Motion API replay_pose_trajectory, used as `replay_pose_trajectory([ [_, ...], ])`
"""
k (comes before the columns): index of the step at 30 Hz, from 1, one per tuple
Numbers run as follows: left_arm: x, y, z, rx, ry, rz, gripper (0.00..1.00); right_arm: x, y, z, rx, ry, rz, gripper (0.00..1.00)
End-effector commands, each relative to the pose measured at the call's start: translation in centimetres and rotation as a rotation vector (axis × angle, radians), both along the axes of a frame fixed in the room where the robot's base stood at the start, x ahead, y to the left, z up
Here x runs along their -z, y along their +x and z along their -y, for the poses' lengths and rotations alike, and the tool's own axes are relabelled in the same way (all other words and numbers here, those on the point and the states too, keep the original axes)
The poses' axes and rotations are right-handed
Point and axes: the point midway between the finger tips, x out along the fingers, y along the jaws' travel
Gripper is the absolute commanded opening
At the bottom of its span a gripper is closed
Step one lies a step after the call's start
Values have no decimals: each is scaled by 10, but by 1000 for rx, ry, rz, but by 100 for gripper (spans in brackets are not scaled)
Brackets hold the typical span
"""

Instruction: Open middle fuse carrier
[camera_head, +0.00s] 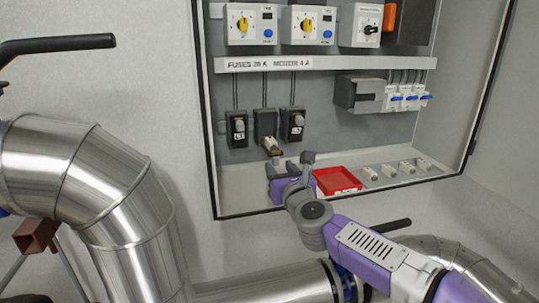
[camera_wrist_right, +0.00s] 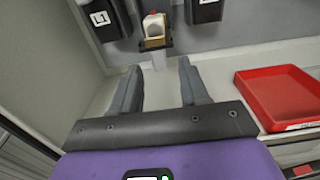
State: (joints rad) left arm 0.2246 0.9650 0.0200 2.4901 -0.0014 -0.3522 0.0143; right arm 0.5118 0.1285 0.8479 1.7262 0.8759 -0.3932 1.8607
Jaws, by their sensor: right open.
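The middle fuse carrier (camera_head: 266,122) is one of three black carriers in the wall cabinet. Its lower front appears swung out and down, with a pale fuse-like piece showing; that piece (camera_wrist_right: 153,25) also shows at the top of the right wrist view. The left carrier (camera_head: 237,127), marked L1, and the right carrier (camera_head: 292,122) look shut. My right gripper (camera_wrist_right: 160,70) is open and empty, its fingers just below and in front of the middle carrier, apart from it. In the head view the right gripper (camera_head: 284,168) is partly hidden by its own wrist. My left gripper is out of view.
A red tray (camera_head: 338,180) lies on the cabinet floor right of the gripper, with several small pale fuses (camera_head: 388,171) farther right. Rotary switches (camera_head: 307,24) sit above. The cabinet's side walls and front lip bound the space. Large metal pipes (camera_head: 110,195) run outside, left and below.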

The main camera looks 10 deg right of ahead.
Motion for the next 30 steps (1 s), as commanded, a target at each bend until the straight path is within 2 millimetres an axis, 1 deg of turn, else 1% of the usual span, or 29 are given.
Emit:
replay_pose_trajectory([
  [9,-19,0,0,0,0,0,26,-1,39,-2,-2,3,-3,45],
  [15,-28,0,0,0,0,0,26,-1,61,-2,-2,0,-1,45],
  [21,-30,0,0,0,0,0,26,0,70,-2,0,-2,-2,45],
  [29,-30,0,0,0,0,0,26,1,71,-2,1,-3,-1,45],
  [30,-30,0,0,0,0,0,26,1,71,-2,1,-3,-1,40],
])
